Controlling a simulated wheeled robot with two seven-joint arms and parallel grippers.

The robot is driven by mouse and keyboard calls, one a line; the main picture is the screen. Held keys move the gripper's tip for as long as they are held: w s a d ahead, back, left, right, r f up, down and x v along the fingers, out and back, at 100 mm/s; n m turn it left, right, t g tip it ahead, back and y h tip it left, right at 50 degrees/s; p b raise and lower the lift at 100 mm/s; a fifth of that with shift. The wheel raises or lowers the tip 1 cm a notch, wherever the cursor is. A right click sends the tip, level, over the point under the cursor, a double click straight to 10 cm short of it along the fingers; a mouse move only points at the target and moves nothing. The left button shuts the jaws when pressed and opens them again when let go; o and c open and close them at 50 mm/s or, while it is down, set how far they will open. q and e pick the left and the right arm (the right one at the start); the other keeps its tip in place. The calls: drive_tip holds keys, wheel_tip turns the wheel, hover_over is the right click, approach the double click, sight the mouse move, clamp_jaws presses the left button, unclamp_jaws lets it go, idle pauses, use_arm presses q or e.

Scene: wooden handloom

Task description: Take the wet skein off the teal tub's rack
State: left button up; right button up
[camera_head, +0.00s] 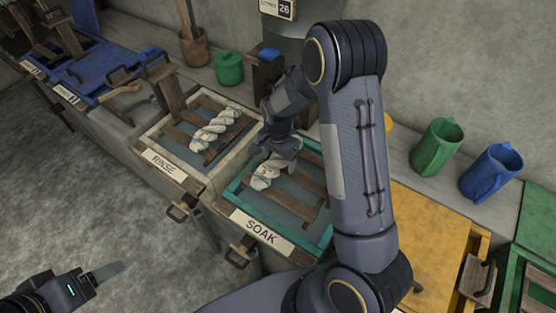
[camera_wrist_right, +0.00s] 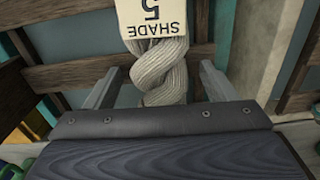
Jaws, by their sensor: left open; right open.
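The teal tub (camera_head: 236,187), labelled SOAK, has a wooden slatted rack (camera_head: 290,203) across it. A pale twisted skein (camera_head: 262,176) lies on the rack, its far part hidden by my right gripper (camera_head: 284,147). In the right wrist view the skein (camera_wrist_right: 160,72) runs between the fingers of my right gripper (camera_wrist_right: 160,85). The fingers are open, one on each side of it, with gaps visible. A white tag (camera_wrist_right: 155,18) reading SHADE 5 upside down is on the skein. My left gripper (camera_head: 98,274) is low at the left, away from the tubs, over the floor.
The RINSE tub (camera_head: 150,137) to the left holds another pale skein (camera_head: 215,130) on its rack. A blue-lidded tub (camera_head: 95,72) is further left, a yellow lid (camera_head: 425,232) to the right. Green (camera_head: 437,146) and blue (camera_head: 491,172) jugs stand on the back ledge.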

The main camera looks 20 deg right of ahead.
drive_tip(key=shift+c, duration=0.2)
drive_tip(key=c, duration=1.1)
drive_tip(key=shift+r, duration=0.15)
